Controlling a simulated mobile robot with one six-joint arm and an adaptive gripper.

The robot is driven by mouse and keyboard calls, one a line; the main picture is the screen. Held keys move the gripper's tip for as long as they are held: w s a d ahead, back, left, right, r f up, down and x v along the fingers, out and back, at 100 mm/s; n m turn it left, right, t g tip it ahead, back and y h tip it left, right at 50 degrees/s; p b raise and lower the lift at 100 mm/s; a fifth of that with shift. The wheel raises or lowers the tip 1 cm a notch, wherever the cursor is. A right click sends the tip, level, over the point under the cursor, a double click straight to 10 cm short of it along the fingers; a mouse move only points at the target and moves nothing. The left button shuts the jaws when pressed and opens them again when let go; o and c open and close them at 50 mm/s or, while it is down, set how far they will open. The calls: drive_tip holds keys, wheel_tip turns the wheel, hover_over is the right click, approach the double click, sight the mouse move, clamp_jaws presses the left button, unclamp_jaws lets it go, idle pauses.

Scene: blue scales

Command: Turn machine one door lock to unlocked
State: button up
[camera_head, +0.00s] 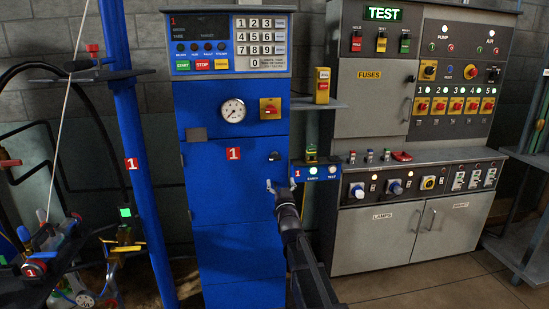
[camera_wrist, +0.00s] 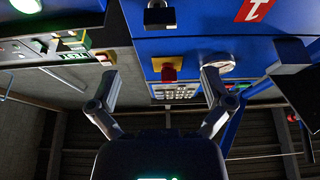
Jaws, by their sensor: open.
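Machine one is a blue cabinet (camera_head: 231,190) with a red "1" label (camera_head: 233,153). Its door lock looks like the small black knob (camera_head: 274,156) at the right of the front. In the wrist view, which is upside down, a black lock part (camera_wrist: 158,16) shows near the top centre. Whether it is locked cannot be read. My gripper (camera_head: 281,186) is just below the knob in the head view, fingers spread and empty.
Above the lock are a round gauge (camera_head: 232,110), a red-yellow switch (camera_head: 270,108) and a keypad panel (camera_head: 232,42). A small blue box with lit buttons (camera_head: 318,171) juts out right of the knob. A grey test bench (camera_head: 382,216) stands further right, a blue post (camera_head: 131,120) left.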

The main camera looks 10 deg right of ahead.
sight(276, 160)
drive_tip(key=p+x, duration=0.4)
drive_tip(key=x, duration=0.8)
drive_tip(key=shift+r, duration=0.1)
